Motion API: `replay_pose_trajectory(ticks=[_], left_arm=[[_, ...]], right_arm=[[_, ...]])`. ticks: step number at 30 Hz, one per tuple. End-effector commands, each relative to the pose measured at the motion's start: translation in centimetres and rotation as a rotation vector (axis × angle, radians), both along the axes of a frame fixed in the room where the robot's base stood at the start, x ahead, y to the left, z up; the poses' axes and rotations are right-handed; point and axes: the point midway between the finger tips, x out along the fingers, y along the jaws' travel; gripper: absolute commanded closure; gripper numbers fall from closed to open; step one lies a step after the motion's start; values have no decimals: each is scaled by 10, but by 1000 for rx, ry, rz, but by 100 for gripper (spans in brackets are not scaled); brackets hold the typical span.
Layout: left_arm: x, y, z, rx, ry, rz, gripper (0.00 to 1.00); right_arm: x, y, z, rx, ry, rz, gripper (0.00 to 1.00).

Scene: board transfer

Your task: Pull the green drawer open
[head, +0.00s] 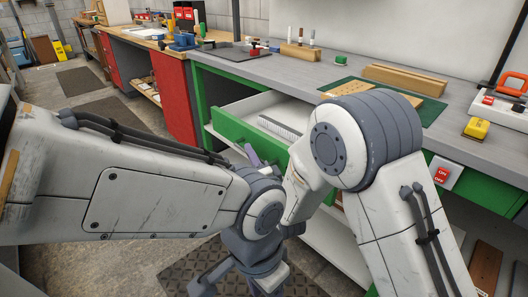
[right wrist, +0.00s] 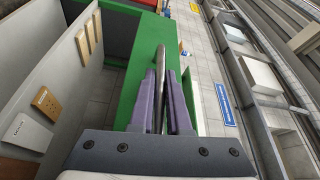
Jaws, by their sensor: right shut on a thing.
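The green drawer (head: 232,127) is pulled partly out from under the grey workbench in the head view; its pale inside shows, with a ribbed light-grey item (head: 280,128) in it. My right gripper (head: 254,157) is at the drawer front, partly hidden behind my left arm. In the right wrist view my right gripper's purple fingers (right wrist: 163,100) are shut on the metal bar handle (right wrist: 160,62), beside the green drawer front (right wrist: 132,85).
The workbench top (head: 300,72) holds a green mat with a wooden board (head: 405,103), wooden blocks and a yellow-topped device (head: 477,128). A red cabinet (head: 173,95) stands left of the drawer. A red switch box (head: 444,174) sits right. Floor in front is partly hidden by my arms.

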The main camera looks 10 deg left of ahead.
Motion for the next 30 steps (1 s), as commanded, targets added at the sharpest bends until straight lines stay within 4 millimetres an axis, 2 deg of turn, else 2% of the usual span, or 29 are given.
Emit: replay_pose_trajectory(ticks=[6, 19, 21, 22, 30], left_arm=[[0, 0, -4, 0, 0, 0, 50], [0, 0, -4, 0, 0, 0, 50], [0, 0, -4, 0, 0, 0, 50], [0, 0, -4, 0, 0, 0, 50], [0, 0, -4, 0, 0, 0, 50]], right_arm=[[-14, 8, 0, 2, -1, -3, 100], [-16, 8, 0, 1, 1, -10, 100], [-15, 8, 0, 1, 1, -10, 66], [-15, 8, 0, 2, 0, -9, 55], [-16, 12, 0, 1, 1, -3, 55]])
